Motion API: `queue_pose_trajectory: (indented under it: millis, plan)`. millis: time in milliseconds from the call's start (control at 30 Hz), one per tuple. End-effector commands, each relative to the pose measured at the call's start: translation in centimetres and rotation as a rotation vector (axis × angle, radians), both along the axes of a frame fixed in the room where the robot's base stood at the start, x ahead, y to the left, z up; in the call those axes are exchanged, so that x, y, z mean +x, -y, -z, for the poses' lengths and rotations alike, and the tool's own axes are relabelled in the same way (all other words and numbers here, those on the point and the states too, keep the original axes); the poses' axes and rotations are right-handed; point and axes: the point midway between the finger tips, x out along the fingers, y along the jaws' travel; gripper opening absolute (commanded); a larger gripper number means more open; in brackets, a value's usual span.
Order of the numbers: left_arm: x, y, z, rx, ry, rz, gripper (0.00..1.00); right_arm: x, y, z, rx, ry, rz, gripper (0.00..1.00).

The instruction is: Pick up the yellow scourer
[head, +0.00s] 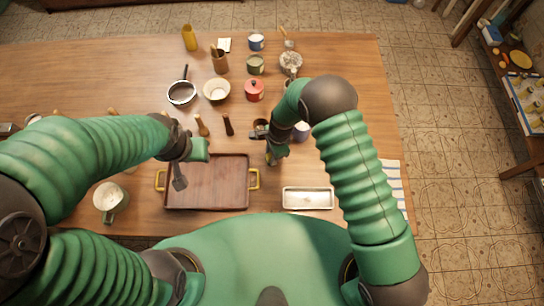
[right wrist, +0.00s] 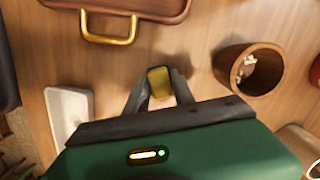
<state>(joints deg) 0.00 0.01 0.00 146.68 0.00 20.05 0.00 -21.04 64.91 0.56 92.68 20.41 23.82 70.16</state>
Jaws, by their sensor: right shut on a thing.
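The yellow scourer (right wrist: 159,82) shows between the two fingers of my right gripper (right wrist: 160,92) in the right wrist view. The fingers are shut on it, one on each side. In the head view my right gripper (head: 270,157) is over the table, between the brown tray and the white dish; the scourer is mostly hidden there. I cannot tell whether it is clear of the table. My left gripper (head: 180,178) is over the left part of the brown tray, and whether its fingers are open or shut does not show clearly.
The brown tray (head: 222,183) has yellow handles. The white dish (head: 307,198) is at the front right, near a striped cloth (head: 393,180). A wooden cup (right wrist: 230,62) stands near my right gripper. A red pot (head: 254,90), a bowl (head: 217,89) and a saucepan (head: 182,93) stand farther back.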

Motion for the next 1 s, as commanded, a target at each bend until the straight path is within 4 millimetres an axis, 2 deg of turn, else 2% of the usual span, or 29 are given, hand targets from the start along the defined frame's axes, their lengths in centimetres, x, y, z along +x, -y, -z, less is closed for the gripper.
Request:
queue_pose_trajectory:
  millis: [267, 433, 567, 767, 1000]
  plan:
    - [0.0, 0.0, 0.1, 0.000, 0.000, 0.000, 0.36, 0.0, 0.0, -0.3, 0.000, 0.001, 0.000, 0.00]
    - [0.0, 0.0, 0.6, 0.000, 0.000, 0.000, 0.36, 0.1, 0.0, -1.8, 0.000, 0.003, -0.001, 0.00]
    - [0.0, 0.0, 1.0, 0.000, 0.000, 0.000, 0.36, 0.0, -0.1, -3.7, 0.000, 0.003, -0.001, 0.00]
    - [0.0, 0.0, 1.7, 0.000, 0.000, 0.000, 0.36, -4.8, 0.0, -3.8, -0.001, -0.002, -0.001, 0.00]
    - [0.0, 0.0, 2.9, 0.000, 0.000, 0.000, 0.36, -11.8, 0.0, -4.4, -0.001, -0.002, -0.002, 0.00]
